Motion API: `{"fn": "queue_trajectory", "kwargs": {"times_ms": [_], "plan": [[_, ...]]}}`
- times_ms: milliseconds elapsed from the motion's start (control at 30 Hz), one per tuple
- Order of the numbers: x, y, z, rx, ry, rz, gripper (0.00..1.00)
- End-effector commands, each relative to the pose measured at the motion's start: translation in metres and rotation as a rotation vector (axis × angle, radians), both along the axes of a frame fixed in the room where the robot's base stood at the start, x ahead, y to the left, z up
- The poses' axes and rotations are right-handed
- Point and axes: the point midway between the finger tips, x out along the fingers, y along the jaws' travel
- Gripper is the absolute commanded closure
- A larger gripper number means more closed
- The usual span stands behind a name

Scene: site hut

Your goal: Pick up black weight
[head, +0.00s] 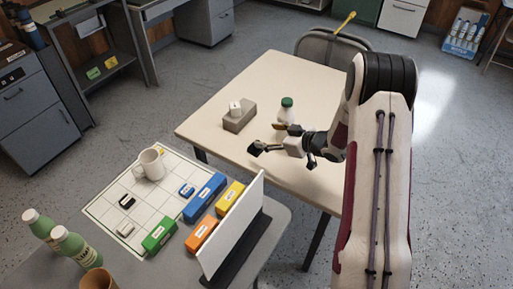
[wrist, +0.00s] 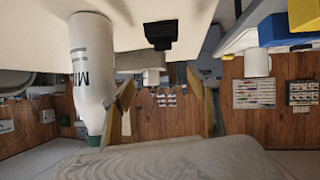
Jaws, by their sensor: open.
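The black weight (wrist: 160,35) shows in the wrist view as a small dark stepped shape on the tabletop; that view is upside down. It lies ahead of my gripper (wrist: 162,105), roughly between the lines of the two fingers and apart from them. In the head view a dark shape (head: 255,149) at the left end of my gripper (head: 273,138) looks like the weight, but it blends with the dark finger. My gripper is open and empty, low over the cream table (head: 290,75).
A white bottle (head: 286,115) with a green cap stands close beside my gripper; it is large in the wrist view (wrist: 92,75). A grey block (head: 240,120) with a small white object on top stands farther left. A white panel (head: 232,225) and coloured blocks stand on the nearer desk.

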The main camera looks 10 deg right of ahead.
Motion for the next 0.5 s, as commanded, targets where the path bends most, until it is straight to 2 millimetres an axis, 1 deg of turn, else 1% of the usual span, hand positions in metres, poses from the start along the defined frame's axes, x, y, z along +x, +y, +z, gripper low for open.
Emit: {"fn": "queue_trajectory", "kwargs": {"times_ms": [33,200,300,500], "plan": [[-0.003,-0.003,-0.010,0.024,0.004,0.004,0.40],[-0.012,-0.007,-0.029,0.101,0.004,0.020,0.40],[-0.017,-0.009,-0.036,0.133,0.004,0.027,0.40],[-0.020,-0.010,-0.040,0.161,0.002,0.032,0.40]]}}
